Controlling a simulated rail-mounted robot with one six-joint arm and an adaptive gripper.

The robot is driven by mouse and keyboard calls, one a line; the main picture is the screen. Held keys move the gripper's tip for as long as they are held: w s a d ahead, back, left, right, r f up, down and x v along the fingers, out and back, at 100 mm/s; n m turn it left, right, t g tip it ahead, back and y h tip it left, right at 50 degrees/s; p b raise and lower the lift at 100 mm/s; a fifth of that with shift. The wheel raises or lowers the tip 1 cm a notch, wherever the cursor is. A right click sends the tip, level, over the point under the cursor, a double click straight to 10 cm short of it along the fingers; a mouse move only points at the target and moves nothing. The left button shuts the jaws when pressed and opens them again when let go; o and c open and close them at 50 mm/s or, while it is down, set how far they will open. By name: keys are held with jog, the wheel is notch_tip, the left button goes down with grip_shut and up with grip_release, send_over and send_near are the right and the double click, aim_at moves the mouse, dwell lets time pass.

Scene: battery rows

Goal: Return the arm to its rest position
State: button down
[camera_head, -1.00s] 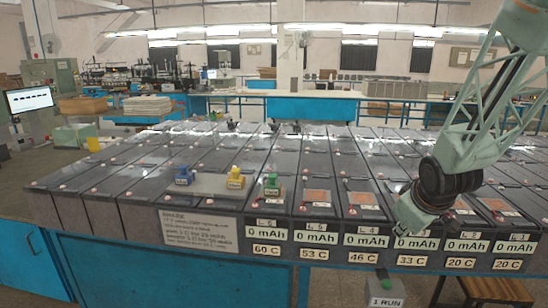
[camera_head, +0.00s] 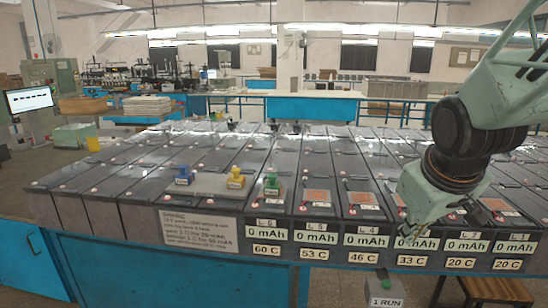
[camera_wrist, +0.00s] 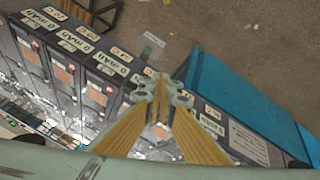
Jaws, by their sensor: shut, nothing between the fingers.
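My gripper (camera_head: 408,236), at the end of the pale green arm, hangs in front of the right part of the battery rows (camera_head: 270,185). The gap between the gripper and the batteries is hard to judge.
A box marked 1 RUN (camera_head: 385,292) stands low in front of the bench.

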jog(key=s+a+r+m, duration=0.1)
jog(key=s+a+r, duration=0.1)
jog(key=s, duration=0.7)
jog(key=s+a+r+m+g+y, duration=0.1)
jog(key=s+a, duration=0.3)
jog(key=s, duration=0.5)
jog(key=s+a+r+m, duration=0.1)
jog(key=s+a, duration=0.3)
jog(key=s, duration=0.5)
jog(key=shift+r+g+y, duration=0.3)
jog(key=shift+r+g, duration=0.1)
jog(key=shift+r, duration=0.5)
